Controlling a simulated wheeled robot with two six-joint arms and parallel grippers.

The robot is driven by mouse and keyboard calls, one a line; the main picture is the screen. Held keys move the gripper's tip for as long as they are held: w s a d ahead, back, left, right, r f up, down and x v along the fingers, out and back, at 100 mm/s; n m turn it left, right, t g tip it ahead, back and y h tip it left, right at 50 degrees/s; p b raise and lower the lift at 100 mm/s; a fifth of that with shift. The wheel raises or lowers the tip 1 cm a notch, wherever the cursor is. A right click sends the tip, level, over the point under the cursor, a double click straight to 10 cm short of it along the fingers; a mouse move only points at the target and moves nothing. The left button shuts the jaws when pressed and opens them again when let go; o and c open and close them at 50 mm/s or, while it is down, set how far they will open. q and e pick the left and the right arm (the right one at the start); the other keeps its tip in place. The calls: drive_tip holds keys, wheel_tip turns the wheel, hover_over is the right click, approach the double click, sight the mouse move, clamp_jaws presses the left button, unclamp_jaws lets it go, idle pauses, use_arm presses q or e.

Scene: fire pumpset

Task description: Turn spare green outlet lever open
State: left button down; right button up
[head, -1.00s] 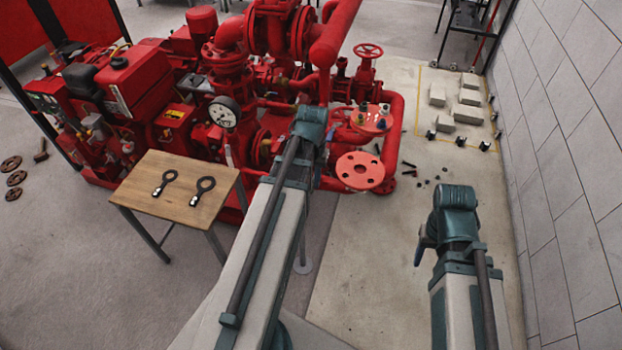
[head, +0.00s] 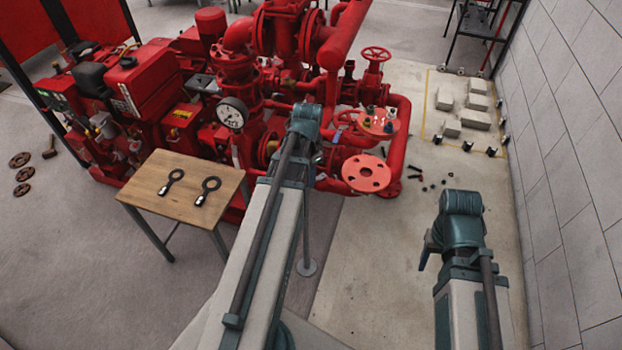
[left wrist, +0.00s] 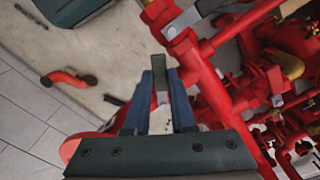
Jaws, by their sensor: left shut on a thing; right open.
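In the left wrist view the blue fingers of my left gripper (left wrist: 160,84) are closed on a dark green lever (left wrist: 161,76), which stands out between them toward a red pipe. The lever's far end lies close to the red pipework, and its joint with the valve cannot be made out. In the head view my left wrist hides these fingers and the lever, in front of the red pumpset (head: 236,65). My right gripper (head: 425,252) is open and empty, over the pale floor right of the pumpset.
A round red flange (head: 366,173) sits right of my left wrist. A wooden table (head: 165,192) with two black ring-headed tools stands at left. Grey blocks (head: 474,118) lie by the right wall (head: 565,150).

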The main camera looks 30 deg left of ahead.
use_arm(q)
drive_tip(key=a+m, duration=0.1)
drive_tip(key=m, duration=0.1)
drive_tip(key=w+m, duration=0.1)
drive_tip(key=a+m, duration=0.1)
drive_tip(key=m, duration=0.1)
drive_tip(key=shift+w+a+m, duration=0.3)
drive_tip(key=shift+w+a, duration=0.05)
drive_tip(key=m, duration=0.1)
drive_tip(key=w+m, duration=0.1)
drive_tip(key=m, duration=0.1)
drive_tip(key=shift+w+a, duration=0.15)
drive_tip(key=shift+a, duration=0.25)
drive_tip(key=shift+w+a+m, duration=0.1)
drive_tip(key=shift+w+m, duration=0.15)
drive_tip(key=shift+m, duration=0.4)
drive_tip(key=shift+w+a+m, duration=0.1)
drive_tip(key=shift+w+m, duration=0.15)
drive_tip(key=shift+m, duration=0.4)
drive_tip(key=c, duration=0.7)
unclamp_jaws()
drive_tip(key=shift+w, duration=0.1)
drive_tip(key=shift+c, duration=0.2)
